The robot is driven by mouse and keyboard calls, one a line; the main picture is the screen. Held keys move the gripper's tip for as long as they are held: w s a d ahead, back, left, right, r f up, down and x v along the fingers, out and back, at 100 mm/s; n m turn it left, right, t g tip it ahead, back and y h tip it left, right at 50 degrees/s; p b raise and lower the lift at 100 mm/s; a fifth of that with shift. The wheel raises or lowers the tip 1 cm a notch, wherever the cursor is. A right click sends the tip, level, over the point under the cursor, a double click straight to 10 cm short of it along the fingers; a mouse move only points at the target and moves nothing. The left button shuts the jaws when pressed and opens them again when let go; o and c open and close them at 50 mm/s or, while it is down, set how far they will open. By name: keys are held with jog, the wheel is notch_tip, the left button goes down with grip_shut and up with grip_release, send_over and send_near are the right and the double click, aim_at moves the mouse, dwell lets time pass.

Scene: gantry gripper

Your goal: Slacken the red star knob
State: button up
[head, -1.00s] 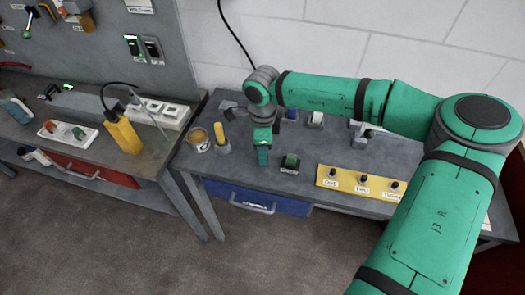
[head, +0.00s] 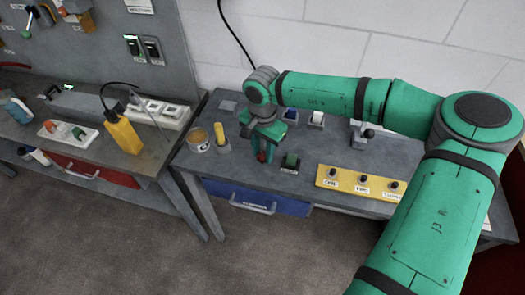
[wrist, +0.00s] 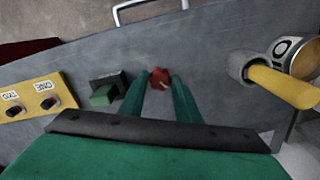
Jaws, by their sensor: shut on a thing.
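The red star knob (head: 262,157) stands near the front edge of the grey workbench, partly hidden by my gripper in the head view. In the wrist view the red knob (wrist: 158,79) shows between the tips of my green fingers. My gripper (head: 264,150) points down over it and is shut on it, one finger on each side. The knob's base and any thread are hidden.
A green rocker on a dark block (head: 290,163) sits close to the right of my gripper. A yellow panel with several black knobs (head: 361,181) lies further right. A yellow-handled thing in a holder (head: 221,138) and a tin (head: 199,141) stand to the left.

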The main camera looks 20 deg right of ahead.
aim_at(262, 155)
jog(key=n, duration=0.5)
jog(key=shift+w+r+n, duration=0.15)
jog(key=shift+n, duration=0.15)
jog(key=n, duration=0.5)
jog(key=shift+n, duration=0.3)
jog(key=o, duration=1)
jog(key=shift+o, duration=0.2)
notch_tip(262, 155, up, 11)
jog(key=shift+a+f, duration=0.1)
jog(key=shift+f, duration=0.15)
